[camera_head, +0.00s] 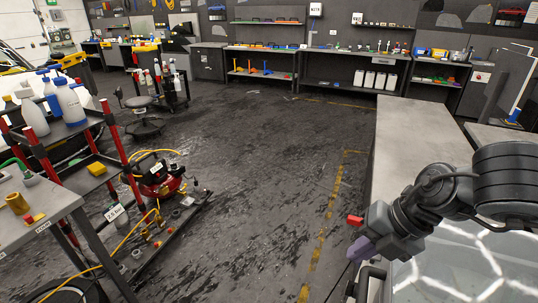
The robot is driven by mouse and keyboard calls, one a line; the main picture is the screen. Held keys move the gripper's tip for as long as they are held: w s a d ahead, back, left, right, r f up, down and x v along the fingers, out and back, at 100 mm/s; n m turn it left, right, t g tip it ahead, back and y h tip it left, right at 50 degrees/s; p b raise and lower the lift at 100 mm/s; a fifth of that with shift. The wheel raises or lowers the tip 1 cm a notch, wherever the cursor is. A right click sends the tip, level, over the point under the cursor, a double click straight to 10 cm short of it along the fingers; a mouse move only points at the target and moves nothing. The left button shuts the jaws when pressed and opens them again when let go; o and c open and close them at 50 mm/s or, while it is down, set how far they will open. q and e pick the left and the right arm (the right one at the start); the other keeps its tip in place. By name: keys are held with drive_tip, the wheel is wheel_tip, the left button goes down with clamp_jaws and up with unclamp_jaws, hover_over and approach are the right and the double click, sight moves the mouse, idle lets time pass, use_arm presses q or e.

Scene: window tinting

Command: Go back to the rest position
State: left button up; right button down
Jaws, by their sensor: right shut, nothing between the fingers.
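My right arm comes in from the right, and its gripper (364,246) hangs low over the front right of the view. The gripper is shut and holds nothing. A small purple piece shows at its tip and a small red piece shows just above it. It is beside the near end of a pale reflective panel (450,262), which my arm partly covers. My left gripper is not in view.
A long grey table (420,130) runs along the right. A cart (118,187) with bottles stands at the left, near a red compressor (160,178) with a yellow hose. A stool (140,103) is behind. The middle floor (262,160) is clear. Workbenches line the back wall.

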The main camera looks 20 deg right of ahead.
drive_tip(key=s+a+r+m+t+y+p, duration=0.15)
drive_tip(key=a+r+m+t+p, duration=0.55)
drive_tip(key=p, duration=1.2)
drive_tip(key=s+a+r+m+t+y+p, duration=0.15)
drive_tip(key=a+r+m+p, duration=0.35)
drive_tip(key=r+m+p, duration=1.05)
drive_tip(key=s+d+f+m+g+h+p, duration=0.2)
drive_tip(key=s+d+f+g+h+p, duration=0.2)
drive_tip(key=s+f, duration=0.7)
wheel_tip(320, 180, down, 2)
drive_tip(key=g+h+p, duration=0.2)
drive_tip(key=g+p, duration=0.1)
drive_tip(key=g, duration=0.1)
drive_tip(key=shift+f+g+h, duration=0.15)
drive_tip(key=shift+g+h, duration=0.15)
drive_tip(key=shift+g, duration=0.05)
